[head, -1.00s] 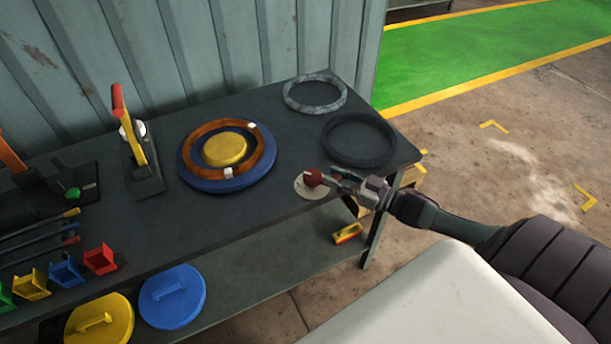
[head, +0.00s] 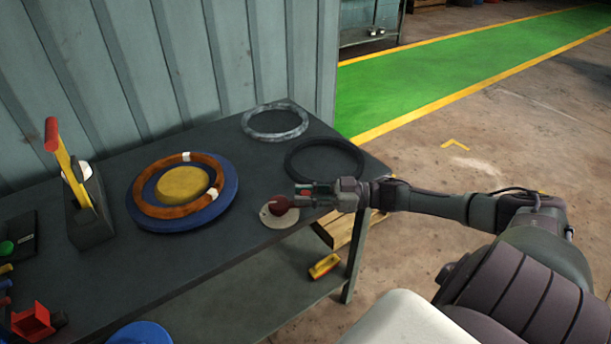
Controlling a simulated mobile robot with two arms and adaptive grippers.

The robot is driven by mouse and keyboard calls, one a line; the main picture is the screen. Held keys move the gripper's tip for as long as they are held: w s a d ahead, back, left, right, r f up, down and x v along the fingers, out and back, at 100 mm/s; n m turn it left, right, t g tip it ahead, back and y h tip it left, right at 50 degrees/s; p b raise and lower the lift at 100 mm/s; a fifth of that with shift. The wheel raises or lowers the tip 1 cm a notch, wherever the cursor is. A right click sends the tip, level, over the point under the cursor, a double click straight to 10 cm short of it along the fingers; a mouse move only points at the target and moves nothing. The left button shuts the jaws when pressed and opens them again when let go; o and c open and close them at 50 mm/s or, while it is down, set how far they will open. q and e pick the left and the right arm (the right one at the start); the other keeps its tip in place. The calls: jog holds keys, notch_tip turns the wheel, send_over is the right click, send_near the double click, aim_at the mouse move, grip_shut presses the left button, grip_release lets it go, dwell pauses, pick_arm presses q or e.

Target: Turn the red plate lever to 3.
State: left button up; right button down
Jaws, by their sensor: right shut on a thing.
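The red lever (head: 279,205) has a round dark-red knob and sits on a pale round plate (head: 267,218) near the front right edge of the dark bench. Any numbers on the plate are too small to read. My right gripper (head: 302,194) comes in from the right, level with the knob. It is shut on the red lever, with its fingers at the knob's right side; the exact contact is hard to see. My left gripper is not in view.
A blue disc (head: 225,214) with an orange-brown ring stands left of the lever. A black ring (head: 325,173) and a grey ring (head: 275,136) lie behind it. A yellow lever with a red handle (head: 52,134) stands at left. A yellow-red block (head: 323,265) is on the lower shelf.

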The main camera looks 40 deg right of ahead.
jog(key=c, duration=0.9)
grip_release()
jog(key=shift+s+d, duration=0.1)
jog(key=shift+d, duration=0.05)
jog(key=v, duration=1.1)
jog(key=shift+s+d, duration=0.25)
